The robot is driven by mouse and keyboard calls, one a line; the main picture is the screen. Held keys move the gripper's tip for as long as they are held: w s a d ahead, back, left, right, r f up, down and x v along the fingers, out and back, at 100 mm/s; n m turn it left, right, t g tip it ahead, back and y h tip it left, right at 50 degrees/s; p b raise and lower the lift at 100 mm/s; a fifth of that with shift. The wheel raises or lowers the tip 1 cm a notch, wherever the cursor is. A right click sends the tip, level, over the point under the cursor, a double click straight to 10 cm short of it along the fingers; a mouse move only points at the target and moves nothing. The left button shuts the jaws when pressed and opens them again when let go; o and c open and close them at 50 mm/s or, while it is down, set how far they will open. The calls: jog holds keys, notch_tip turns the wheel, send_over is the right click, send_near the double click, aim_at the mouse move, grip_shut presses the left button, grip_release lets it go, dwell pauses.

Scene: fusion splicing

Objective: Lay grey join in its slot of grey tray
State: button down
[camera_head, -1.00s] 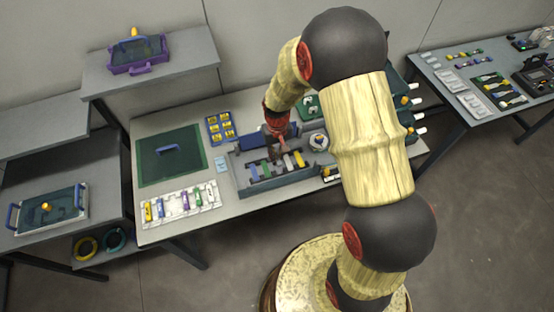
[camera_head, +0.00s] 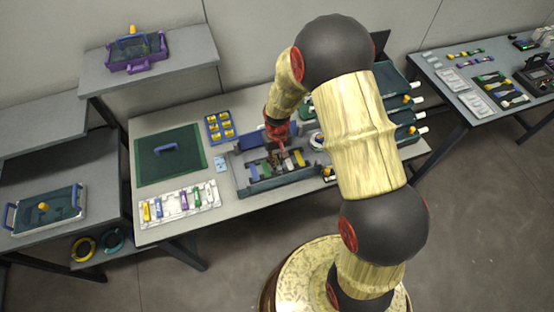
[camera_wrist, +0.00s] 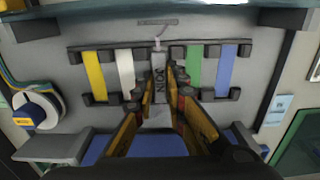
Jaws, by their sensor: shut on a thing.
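My gripper (camera_wrist: 157,108) is shut on the grey join (camera_wrist: 159,85), a slim piece with dark lettering along it. A short pale lead sticks out of its far end. The grey tray (camera_wrist: 258,52) lies below, with a row of dark clips. The join is over the gap between the white and green pieces, roughly in line with them. I cannot tell whether it touches the tray floor. In the head view my gripper (camera_head: 279,154) is over the middle of the tray (camera_head: 243,187), and the join is too small to make out there.
In the tray are a yellow piece (camera_wrist: 94,72), a white piece (camera_wrist: 126,70), a green piece (camera_wrist: 194,66) and a blue piece (camera_wrist: 226,66). A white spool (camera_wrist: 36,108) stands beside it. A white rack (camera_head: 208,209) with coloured pieces is at the left.

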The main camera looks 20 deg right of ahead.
jog(key=c, duration=1.8)
grip_release()
notch_tip(320, 180, up, 14)
jog(key=f+p, duration=0.1)
jog(key=p, duration=0.2)
notch_tip(320, 180, up, 9)
jog(key=t, duration=0.1)
send_over(279, 166)
jog(key=s+r+t, duration=0.1)
jog(key=s+r, duration=0.5)
jog(key=s+r+t, duration=0.2)
jog(key=s+r, duration=0.4)
jog(key=s, duration=0.1)
jog(key=s+r+t, duration=0.1)
jog(key=s+r, duration=0.5)
jog(key=s, duration=0.1)
jog(key=shift+s+r+t, duration=0.15)
jog(key=shift+r+t, duration=0.15)
jog(key=shift+r, duration=0.1)
